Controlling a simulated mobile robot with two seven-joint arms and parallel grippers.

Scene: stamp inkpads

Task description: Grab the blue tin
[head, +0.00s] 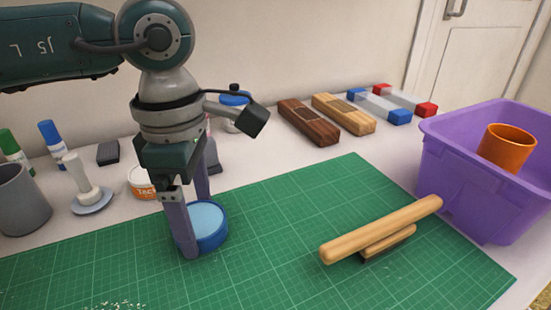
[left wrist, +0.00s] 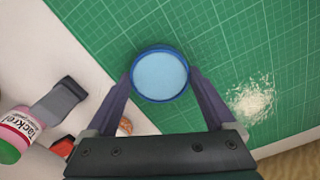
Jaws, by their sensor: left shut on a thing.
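The blue tin (head: 211,234) is round, with a light blue top, and sits on the green cutting mat (head: 280,230) in the head view. It also shows in the left wrist view (left wrist: 160,74), between the fingertips. My left gripper (head: 194,232) points down at the tin and is shut on it, one finger on each side. In the head view the near finger covers the tin's left part. I cannot tell whether the tin is still touching the mat. My right gripper is not in view.
A purple bin (head: 480,180) with an orange cup (head: 506,148) stands at the right. Wooden blocks (head: 308,122), glue bottles (head: 50,138), a stamp (head: 86,185) and a grey cup (head: 22,200) line the back. White crumbs (left wrist: 250,101) lie beside the tin.

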